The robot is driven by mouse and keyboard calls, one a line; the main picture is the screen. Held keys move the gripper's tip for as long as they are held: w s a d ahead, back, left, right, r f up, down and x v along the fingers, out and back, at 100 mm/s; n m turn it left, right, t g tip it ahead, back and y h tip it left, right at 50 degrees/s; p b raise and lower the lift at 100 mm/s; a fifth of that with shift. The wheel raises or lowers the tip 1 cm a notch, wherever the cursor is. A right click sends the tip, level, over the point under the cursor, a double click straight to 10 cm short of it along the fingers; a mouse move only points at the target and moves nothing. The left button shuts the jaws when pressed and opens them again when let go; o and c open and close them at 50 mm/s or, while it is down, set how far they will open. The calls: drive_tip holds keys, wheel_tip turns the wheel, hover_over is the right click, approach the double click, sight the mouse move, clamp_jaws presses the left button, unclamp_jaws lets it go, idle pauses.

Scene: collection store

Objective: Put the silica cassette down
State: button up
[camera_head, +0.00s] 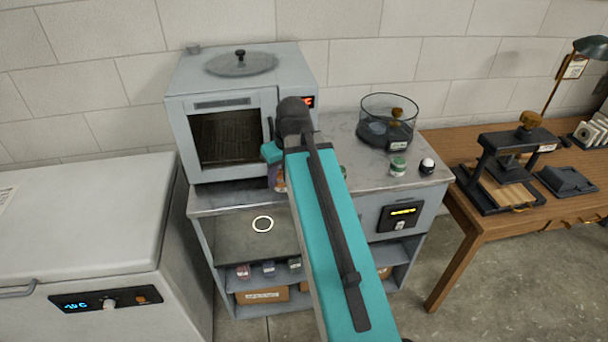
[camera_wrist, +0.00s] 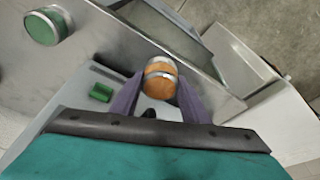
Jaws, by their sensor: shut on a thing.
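My gripper (camera_wrist: 160,88) is shut on an orange cylinder with silver bands, the silica cassette (camera_wrist: 160,77), in the wrist view. The cassette sits between the two fingers. In the head view my arm hides most of the gripper, and only a small orange-brown patch of the cassette (camera_head: 278,180) shows left of the arm, in front of the grey counter (camera_head: 360,178). I cannot tell whether the cassette touches anything below. A green-topped round cassette (camera_head: 398,166) stands on the counter to the right; a green round top also shows in the wrist view (camera_wrist: 46,26).
A grey oven (camera_head: 225,105) stands at the back left of the counter. A glass desiccator bowl (camera_head: 388,108) and a small black-and-white item (camera_head: 427,166) are to the right.

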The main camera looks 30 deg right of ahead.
drive_tip(key=w+a, duration=0.2)
drive_tip(key=a, duration=0.6)
drive_tip(key=w+a, duration=0.2)
drive_tip(key=a, duration=0.7)
drive_tip(key=shift+r+m+b, duration=0.15)
drive_tip(key=shift+m+b, duration=0.25)
drive_tip(key=shift+b, duration=0.05)
drive_tip(key=shift+s+a, duration=0.1)
drive_tip(key=shift+s, duration=0.05)
